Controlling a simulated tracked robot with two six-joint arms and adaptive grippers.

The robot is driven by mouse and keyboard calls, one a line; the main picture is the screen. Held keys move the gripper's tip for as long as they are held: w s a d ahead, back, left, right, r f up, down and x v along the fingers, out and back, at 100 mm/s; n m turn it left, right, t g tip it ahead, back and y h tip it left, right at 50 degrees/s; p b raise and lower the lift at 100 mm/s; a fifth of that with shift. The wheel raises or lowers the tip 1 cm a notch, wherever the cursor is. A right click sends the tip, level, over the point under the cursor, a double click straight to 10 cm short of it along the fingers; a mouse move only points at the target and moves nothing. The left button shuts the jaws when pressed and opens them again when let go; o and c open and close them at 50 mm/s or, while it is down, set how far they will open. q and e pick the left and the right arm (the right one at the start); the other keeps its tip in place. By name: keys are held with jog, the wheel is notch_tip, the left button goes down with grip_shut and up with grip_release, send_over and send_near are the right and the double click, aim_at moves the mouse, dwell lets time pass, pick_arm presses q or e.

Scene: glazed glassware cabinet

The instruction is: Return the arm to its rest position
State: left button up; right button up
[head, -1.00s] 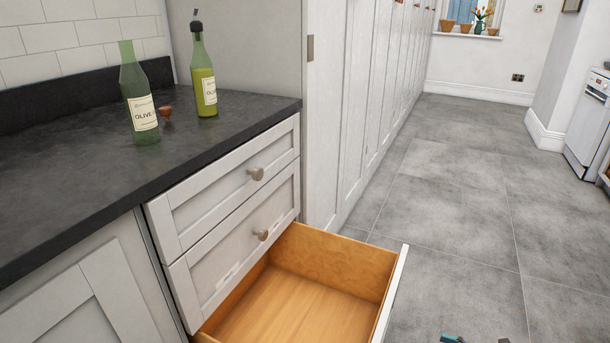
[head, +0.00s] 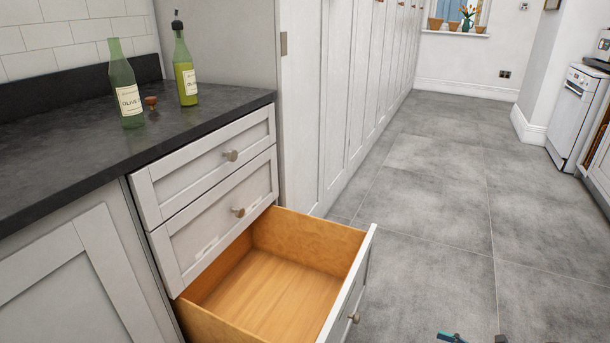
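Neither arm shows clearly in the head view. Only small dark and teal tips (head: 452,338) show at the bottom edge on the right, and I cannot tell which gripper or part they belong to. An open, empty wooden drawer (head: 262,290) stands pulled out from the grey cabinet at the lower middle. Nothing is seen touching it.
Two green olive oil bottles, one (head: 126,88) without a pourer and one (head: 184,70) with a dark pourer, stand on the dark worktop (head: 60,150). A small brown stopper (head: 151,103) sits between them. Grey floor (head: 430,220) to the right is clear. A white dishwasher (head: 578,115) stands far right.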

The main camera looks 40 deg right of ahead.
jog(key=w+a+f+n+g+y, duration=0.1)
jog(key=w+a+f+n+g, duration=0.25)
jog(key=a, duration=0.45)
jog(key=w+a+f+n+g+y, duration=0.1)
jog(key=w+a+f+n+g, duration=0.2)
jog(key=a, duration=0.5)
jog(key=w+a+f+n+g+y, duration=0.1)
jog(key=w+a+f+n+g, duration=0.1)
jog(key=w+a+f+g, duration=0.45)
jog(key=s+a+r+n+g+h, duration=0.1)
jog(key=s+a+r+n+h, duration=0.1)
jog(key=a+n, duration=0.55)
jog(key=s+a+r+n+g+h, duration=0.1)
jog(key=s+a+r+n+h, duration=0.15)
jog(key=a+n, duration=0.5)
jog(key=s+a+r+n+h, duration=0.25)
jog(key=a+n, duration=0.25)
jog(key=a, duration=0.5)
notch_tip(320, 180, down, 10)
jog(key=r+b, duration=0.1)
jog(key=b, duration=0.8)
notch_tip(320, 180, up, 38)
jog(key=p, duration=3.8)
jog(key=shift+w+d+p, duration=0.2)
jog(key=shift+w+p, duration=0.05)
jog(key=shift+p, duration=0.15)
